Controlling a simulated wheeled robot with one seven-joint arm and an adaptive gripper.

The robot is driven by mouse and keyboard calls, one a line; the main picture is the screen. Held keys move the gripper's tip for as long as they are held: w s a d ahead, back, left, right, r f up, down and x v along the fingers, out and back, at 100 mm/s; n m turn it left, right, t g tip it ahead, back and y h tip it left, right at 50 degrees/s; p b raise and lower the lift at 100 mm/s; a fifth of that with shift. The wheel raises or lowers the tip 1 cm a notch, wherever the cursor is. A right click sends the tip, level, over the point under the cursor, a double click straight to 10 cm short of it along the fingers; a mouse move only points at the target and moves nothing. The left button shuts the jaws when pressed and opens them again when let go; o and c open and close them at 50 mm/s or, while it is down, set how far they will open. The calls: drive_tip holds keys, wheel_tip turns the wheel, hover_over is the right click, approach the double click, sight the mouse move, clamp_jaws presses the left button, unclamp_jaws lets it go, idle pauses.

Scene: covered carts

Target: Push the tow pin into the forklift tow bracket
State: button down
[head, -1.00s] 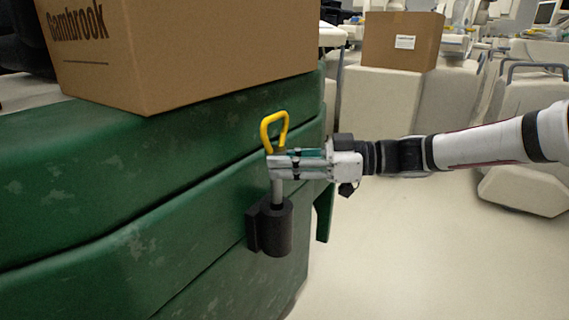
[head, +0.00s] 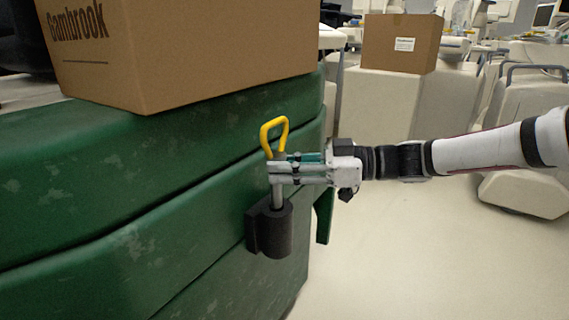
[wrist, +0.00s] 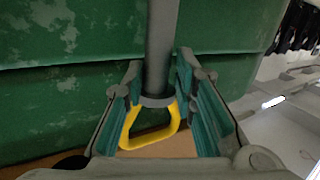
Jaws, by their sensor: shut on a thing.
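The tow pin (head: 277,195) has a grey shaft, a collar and a yellow loop handle on top. It stands about upright, its lower end in the top of the black cylindrical tow bracket (head: 278,236) on the green forklift body. A length of shaft still shows above the bracket. My gripper (head: 276,171) comes in from the right and is shut on the shaft below the handle. In the wrist view, the pin (wrist: 162,40) runs between the teal-padded fingers of my gripper (wrist: 160,78), with the yellow loop at the bottom. The bracket cannot be made out there.
The green forklift body (head: 110,190) fills the left side, close to my fingertips. A large cardboard box (head: 190,50) rests on top of it. A smaller box (head: 402,42) sits on a pale covered cart behind.

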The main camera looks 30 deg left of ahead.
sight(281, 199)
drive_tip(key=shift+f, duration=3.6)
drive_tip(key=c, duration=1.2)
unclamp_jaws()
drive_tip(key=shift+f, duration=0.15)
drive_tip(key=v, duration=1.2)
drive_tip(key=shift+s, duration=0.15)
